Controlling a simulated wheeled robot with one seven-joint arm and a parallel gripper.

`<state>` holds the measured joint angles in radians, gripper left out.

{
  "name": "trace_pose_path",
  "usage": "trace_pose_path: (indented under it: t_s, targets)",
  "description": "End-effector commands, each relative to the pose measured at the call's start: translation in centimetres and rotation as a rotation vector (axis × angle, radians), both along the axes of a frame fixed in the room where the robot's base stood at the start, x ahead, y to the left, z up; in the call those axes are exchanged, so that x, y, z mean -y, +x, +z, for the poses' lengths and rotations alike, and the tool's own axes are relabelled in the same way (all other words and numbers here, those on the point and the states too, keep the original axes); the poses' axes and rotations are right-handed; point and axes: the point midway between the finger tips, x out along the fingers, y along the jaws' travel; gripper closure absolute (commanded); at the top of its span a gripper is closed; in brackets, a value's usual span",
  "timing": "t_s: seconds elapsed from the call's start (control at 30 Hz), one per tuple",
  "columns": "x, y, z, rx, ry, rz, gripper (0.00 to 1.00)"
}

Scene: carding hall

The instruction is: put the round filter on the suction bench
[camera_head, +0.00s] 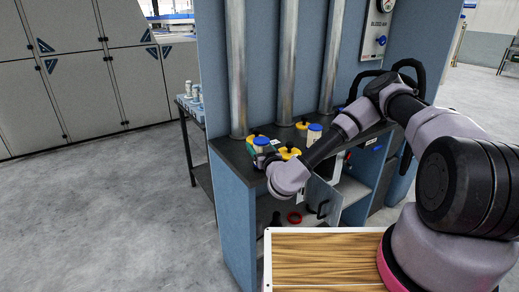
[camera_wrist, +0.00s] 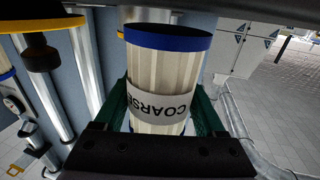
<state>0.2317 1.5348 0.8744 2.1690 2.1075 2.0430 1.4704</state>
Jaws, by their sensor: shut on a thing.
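The round filter (camera_wrist: 166,85) is a pale pleated cylinder with blue ends and a white label reading COARSE. It stands between the two green fingers of my gripper (camera_wrist: 165,105), which is shut on it. In the head view the filter (camera_head: 261,146) shows its blue top over the left part of the bench, and my gripper (camera_head: 267,157) is partly hidden by my wrist. The suction bench (camera_head: 234,155) has a dark top, blue-grey panels and upright metal pipes. I cannot tell whether the filter's lower end touches the bench top.
Another blue-topped filter (camera_head: 314,134) stands on the bench to the right. Yellow-and-black knobbed pieces (camera_head: 289,153) are close to the held filter. A red ring (camera_head: 294,217) lies on the shelf below. A gauge panel (camera_head: 377,30) hangs on the back wall. Open floor (camera_head: 110,210) lies left.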

Motion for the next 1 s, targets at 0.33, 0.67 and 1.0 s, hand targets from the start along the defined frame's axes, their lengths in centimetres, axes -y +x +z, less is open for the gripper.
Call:
trace_pose_path:
  t_s: [0.33,0.67,1.0]
  targets:
    - [0.0,0.0,-1.0,0.000,0.001,0.000,0.88]
    - [0.0,0.0,-1.2,0.000,0.001,0.000,0.00]
    - [1.0,-2.9,-1.0,-0.004,0.002,0.003,0.00]
